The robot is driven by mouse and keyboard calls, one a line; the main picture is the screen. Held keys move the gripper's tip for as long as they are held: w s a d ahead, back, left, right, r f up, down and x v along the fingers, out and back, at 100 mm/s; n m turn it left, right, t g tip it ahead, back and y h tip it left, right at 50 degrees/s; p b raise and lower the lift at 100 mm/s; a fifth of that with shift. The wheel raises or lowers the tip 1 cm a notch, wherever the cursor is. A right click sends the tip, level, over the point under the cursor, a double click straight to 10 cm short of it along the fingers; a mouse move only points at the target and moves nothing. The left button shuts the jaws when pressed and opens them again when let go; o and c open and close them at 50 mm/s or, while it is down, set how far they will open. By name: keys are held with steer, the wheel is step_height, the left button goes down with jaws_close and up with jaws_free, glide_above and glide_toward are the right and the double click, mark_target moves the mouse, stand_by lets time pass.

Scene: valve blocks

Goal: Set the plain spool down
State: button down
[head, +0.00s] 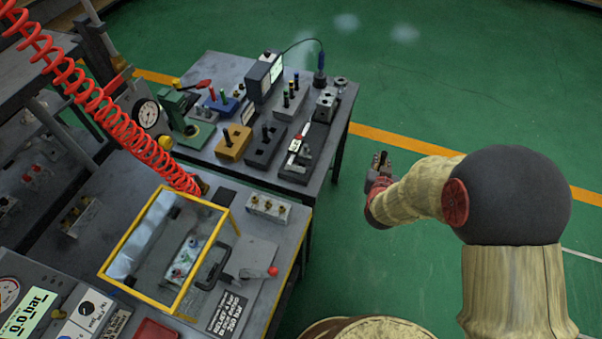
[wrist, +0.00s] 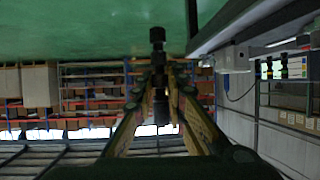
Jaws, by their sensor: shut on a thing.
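The plain spool (wrist: 157,38) is a dark, ringed stick in the wrist view. My gripper (wrist: 160,82) is shut on it, with a finger on either side and the spool's end sticking out past the fingertips. In the head view my gripper (head: 379,167) is out over the green floor, just right of the back table (head: 338,112). The spool is too small and dark there to make out clearly. Several valve blocks stand on that table, among them a yellow block (head: 234,143) and a dark block (head: 265,152) with dark spools standing in them.
A grey block (head: 290,101) with coloured spools, a display gauge (head: 264,76) and a slide fixture (head: 297,160) crowd the back table. The front table holds a yellow-framed clear box (head: 118,262). A red coiled hose (head: 125,128) hangs at left. The floor right of the tables is clear.

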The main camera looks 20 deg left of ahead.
steer(key=a+r, duration=0.3)
steer(key=a, duration=1.1)
steer(key=r+n+y+b, duration=0.1)
steer(key=r, duration=0.1)
glide_above(301, 157)
steer(key=s, duration=0.3)
steer(key=f+b, duration=0.1)
steer(key=f, duration=0.2)
steer(key=f+b, duration=0.1)
steer(key=f, duration=0.2)
steer(key=f+b, duration=0.1)
steer(key=f, duration=0.2)
steer(key=shift+d+f, duration=0.35)
steer(key=shift+f, duration=0.05)
steer(key=shift+r, duration=0.1)
steer(key=c, duration=1.8)
jaws_free()
steer(key=shift+s, duration=0.1)
